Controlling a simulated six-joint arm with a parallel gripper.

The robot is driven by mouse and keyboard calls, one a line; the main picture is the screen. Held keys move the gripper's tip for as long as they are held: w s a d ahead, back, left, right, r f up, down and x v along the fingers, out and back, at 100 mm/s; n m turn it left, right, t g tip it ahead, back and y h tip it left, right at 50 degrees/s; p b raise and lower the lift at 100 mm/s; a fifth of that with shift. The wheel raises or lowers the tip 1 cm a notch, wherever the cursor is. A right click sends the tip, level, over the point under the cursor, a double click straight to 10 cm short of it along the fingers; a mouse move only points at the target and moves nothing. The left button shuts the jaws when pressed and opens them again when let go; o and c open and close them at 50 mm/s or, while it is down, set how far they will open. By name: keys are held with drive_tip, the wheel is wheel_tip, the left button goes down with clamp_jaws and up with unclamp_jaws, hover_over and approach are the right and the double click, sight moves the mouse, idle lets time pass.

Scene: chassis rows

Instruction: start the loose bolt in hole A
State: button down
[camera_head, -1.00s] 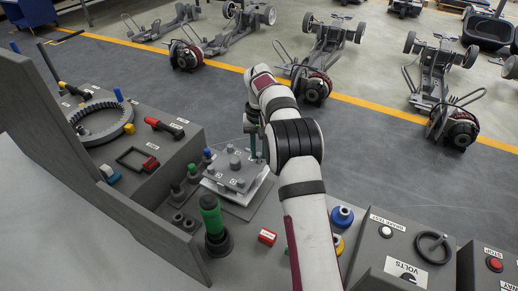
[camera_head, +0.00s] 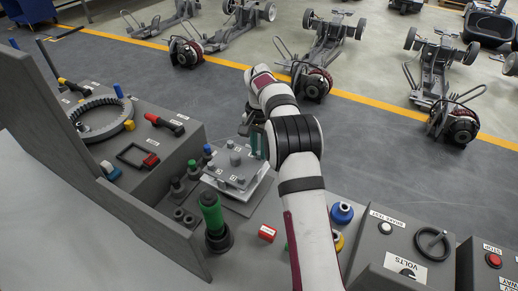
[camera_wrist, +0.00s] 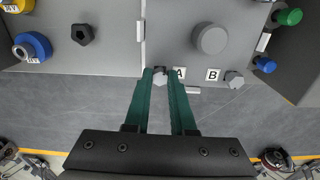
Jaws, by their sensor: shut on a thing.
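My gripper (camera_wrist: 160,73) has two green fingers pointing at the plate edge. They are closed around a small grey bolt (camera_wrist: 158,79) with a hex head, right beside the label A (camera_wrist: 180,73). The fingers and label hide the hole, so I cannot tell whether the bolt tip is in hole A. The grey plate (camera_wrist: 180,50) also shows in the head view as a block (camera_head: 245,188) with several bolts on top. There my gripper (camera_head: 256,150) is at its far right corner, and the held bolt is hidden.
A wide round boss (camera_wrist: 211,40) stands on the plate, and another hex bolt (camera_wrist: 234,79) sits beside label B. Blue (camera_wrist: 33,45) and green (camera_wrist: 288,16) knobs lie to the sides. A green-handled tool (camera_head: 213,216) stands in front of the plate.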

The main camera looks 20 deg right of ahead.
drive_tip(key=m, duration=0.5)
drive_tip(key=shift+f, duration=0.1)
drive_tip(key=m, duration=0.4)
drive_tip(key=c, duration=0.7)
unclamp_jaws()
wheel_tip(320, 180, up, 12)
drive_tip(key=shift+r, duration=0.1)
